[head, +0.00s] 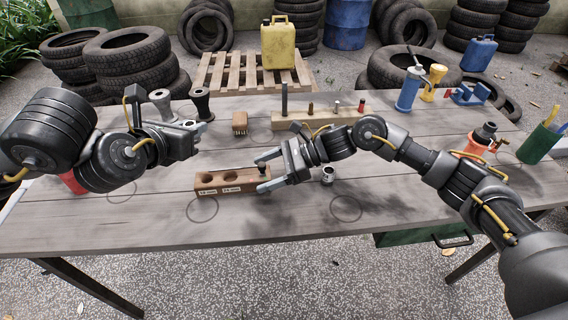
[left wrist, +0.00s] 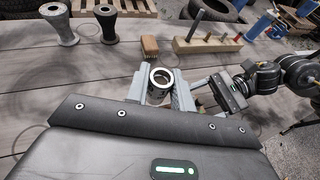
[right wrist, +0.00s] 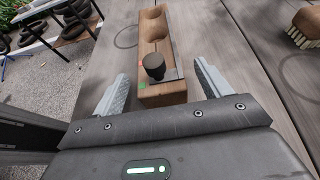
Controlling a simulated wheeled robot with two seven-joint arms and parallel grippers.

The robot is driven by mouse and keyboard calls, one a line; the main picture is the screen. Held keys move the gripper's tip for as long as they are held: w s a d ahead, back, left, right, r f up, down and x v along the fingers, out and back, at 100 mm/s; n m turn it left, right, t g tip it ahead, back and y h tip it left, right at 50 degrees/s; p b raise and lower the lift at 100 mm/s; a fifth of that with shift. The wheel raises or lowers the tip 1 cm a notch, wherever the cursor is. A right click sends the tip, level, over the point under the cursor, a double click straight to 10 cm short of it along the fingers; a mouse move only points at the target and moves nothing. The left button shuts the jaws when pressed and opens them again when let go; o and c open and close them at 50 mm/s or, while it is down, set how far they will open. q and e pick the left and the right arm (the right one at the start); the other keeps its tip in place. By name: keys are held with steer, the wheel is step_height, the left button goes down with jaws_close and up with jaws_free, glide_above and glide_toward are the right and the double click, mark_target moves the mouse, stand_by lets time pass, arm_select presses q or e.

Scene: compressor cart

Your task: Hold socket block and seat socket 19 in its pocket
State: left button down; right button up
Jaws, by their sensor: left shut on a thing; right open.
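The wooden socket block (head: 208,188) lies on the table in the head view. It has two empty round pockets above "mm" labels, and a dark knob-like piece (right wrist: 154,66) stands at its right end. My right gripper (head: 263,174) is open, its fingers on either side of that end; the right wrist view shows gaps between the fingers and the block (right wrist: 165,92). Another metal socket (head: 328,176) stands right of my right gripper.
A brush (head: 240,123) and a wooden rail with pegs (head: 320,122) lie behind the block. An orange jack-like item (head: 482,140) and a green cup (head: 540,143) stand at the right. The front table strip is clear.

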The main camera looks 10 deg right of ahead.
steer(key=shift+x, duration=1.2)
steer(key=shift+c, duration=0.5)
steer(key=c, duration=1.1)
